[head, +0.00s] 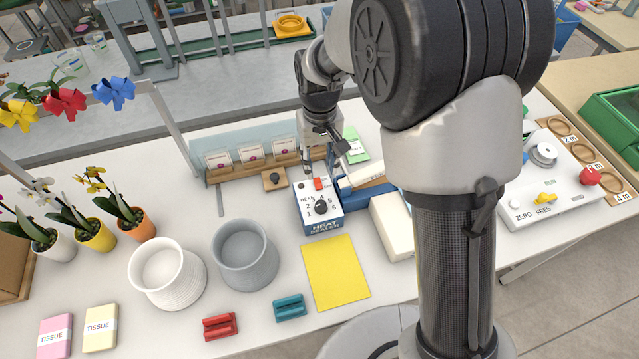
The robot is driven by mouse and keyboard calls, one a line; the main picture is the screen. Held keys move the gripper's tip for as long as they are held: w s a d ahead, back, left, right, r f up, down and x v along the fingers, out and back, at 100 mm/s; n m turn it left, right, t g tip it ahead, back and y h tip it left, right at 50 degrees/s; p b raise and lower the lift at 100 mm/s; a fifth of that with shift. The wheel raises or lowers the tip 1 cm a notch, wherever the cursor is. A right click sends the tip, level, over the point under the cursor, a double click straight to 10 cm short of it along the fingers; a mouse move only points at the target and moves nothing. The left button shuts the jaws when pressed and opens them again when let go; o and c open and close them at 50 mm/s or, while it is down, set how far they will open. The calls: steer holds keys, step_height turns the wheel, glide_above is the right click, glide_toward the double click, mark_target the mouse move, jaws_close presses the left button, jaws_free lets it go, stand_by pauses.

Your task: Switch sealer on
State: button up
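The heat sealer (320,226) is a small box with a white top and a blue front, standing on the white bench in the middle of the head view. Its top carries a red switch (318,184), a black dial (321,206) with numbers, and a small dark button at the back left. Whether the switch is on or off is too small to tell. My gripper (308,171) points down just above and behind the sealer's back edge, close to the red switch. Its fingertips are small and partly hidden, so their opening and any contact are unclear.
A yellow sheet (336,272) lies in front of the sealer. A wooden card rack (250,172) stands behind left. A white-and-blue device (392,226) is close on the right, partly hidden by my arm. White (168,298) and grey (246,282) pots stand left.

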mark_target(320, 189)
step_height(320, 189, down, 8)
steer(key=shift+f+b, duration=0.25)
steer(key=shift+b, duration=0.8)
steer(key=shift+c, duration=0.6)
jaws_close()
